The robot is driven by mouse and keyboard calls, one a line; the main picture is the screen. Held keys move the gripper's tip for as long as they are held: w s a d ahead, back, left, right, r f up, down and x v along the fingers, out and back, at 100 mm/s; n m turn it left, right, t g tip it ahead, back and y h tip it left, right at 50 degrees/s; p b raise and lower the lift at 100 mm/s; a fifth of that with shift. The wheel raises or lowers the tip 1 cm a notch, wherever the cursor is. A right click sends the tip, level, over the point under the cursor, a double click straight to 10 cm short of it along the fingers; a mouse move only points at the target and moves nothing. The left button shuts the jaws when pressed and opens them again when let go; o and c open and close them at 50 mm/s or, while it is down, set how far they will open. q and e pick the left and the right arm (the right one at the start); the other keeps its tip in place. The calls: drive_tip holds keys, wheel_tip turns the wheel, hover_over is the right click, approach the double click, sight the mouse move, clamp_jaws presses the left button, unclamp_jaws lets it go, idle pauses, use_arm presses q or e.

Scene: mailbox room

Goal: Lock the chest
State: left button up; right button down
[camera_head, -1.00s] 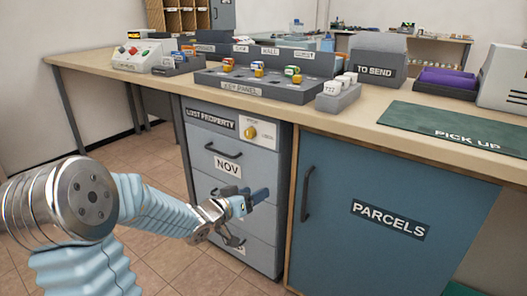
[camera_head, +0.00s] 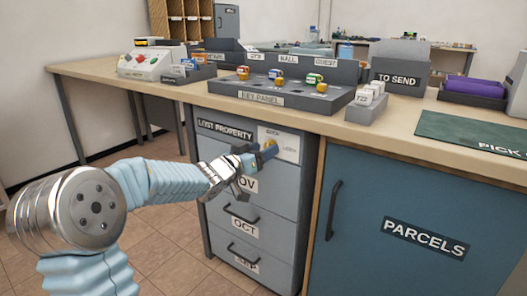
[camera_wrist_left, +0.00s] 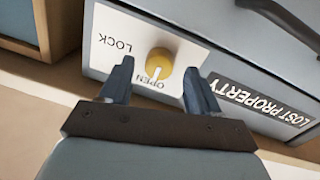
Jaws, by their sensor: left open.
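The chest (camera_head: 205,205) is a grey drawer unit under the counter, labelled LOST PROPERTY, with drawers marked OCT and others below. A white plate at its top right carries a round yellow knob (camera_wrist_left: 159,64), with the words LOCK and OPEN on the plate. The white line on the knob points toward OPEN. My left gripper (camera_head: 268,152) is at the plate in the head view. In the left wrist view the open fingers (camera_wrist_left: 160,88) stand on either side of the knob, with gaps. My right gripper is not in view.
The blue PARCELS cupboard (camera_head: 395,215) stands right of the chest. Above is the wooden counter (camera_head: 350,133) with the key panel (camera_head: 285,95) and several keys on it. Drawer handles (camera_head: 240,212) stick out below my left gripper.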

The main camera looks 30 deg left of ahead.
use_arm(q)
drive_tip(key=shift+w+d, duration=0.1)
drive_tip(key=shift+w, duration=0.35)
drive_tip(key=shift+c, duration=0.4)
drive_tip(key=c, duration=1)
drive_tip(key=shift+o, duration=0.2)
drive_tip(key=shift+m, duration=0.3)
drive_tip(key=shift+d+m+g+y+b, duration=0.25)
drive_tip(key=shift+m+b, duration=1.8)
drive_tip(key=shift+m, duration=2.1)
drive_tip(key=shift+a+m+g+y+b, duration=0.1)
drive_tip(key=shift+m+y+b, duration=0.25)
drive_tip(key=shift+m+b, duration=2.75)
drive_tip(key=shift+m+p, duration=1.05)
drive_tip(key=shift+m, duration=0.1)
